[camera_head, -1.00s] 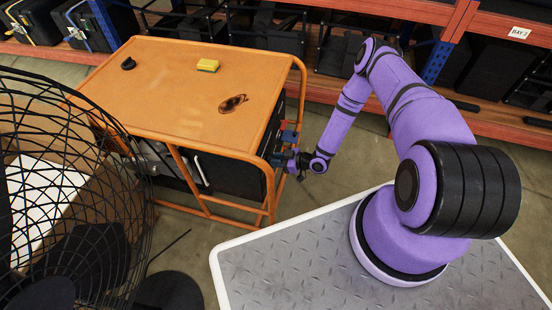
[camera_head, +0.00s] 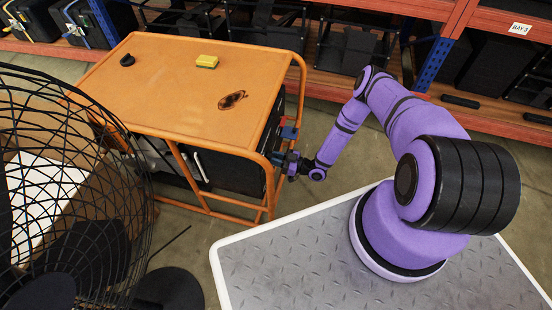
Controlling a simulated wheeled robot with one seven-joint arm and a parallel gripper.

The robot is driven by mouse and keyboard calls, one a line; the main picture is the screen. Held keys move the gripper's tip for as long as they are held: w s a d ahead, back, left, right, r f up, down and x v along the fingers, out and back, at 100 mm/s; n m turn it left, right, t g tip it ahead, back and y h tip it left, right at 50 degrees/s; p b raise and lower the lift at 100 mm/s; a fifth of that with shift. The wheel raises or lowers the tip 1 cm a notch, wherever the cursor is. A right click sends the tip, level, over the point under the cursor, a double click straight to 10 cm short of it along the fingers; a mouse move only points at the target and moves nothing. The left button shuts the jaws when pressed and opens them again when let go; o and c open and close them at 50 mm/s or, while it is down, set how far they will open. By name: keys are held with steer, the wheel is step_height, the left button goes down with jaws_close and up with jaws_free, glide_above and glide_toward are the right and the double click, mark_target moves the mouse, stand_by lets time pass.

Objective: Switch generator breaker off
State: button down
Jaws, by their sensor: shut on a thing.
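The generator is a box in an orange tube frame with an orange top (camera_head: 180,85), left of my arm. Its dark side (camera_head: 233,172) shows below the top. My gripper (camera_head: 279,151), with blue parts, is at the frame's right end, close against the orange tubes. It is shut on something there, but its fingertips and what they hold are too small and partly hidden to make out. The breaker itself cannot be told apart, so its position does not show.
A yellow sponge (camera_head: 207,61), a small black object (camera_head: 127,60) and a dark burnt-looking mark (camera_head: 232,99) are on the generator top. A black wire-cage fan (camera_head: 75,190) fills the left. Red shelving (camera_head: 500,120) with black boxes runs behind. Some floor is clear.

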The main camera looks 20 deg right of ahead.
steer(key=c, duration=1)
jaws_free()
steer(key=shift+o, duration=0.2)
steer(key=v, duration=1.1)
steer(key=shift+w, duration=0.1)
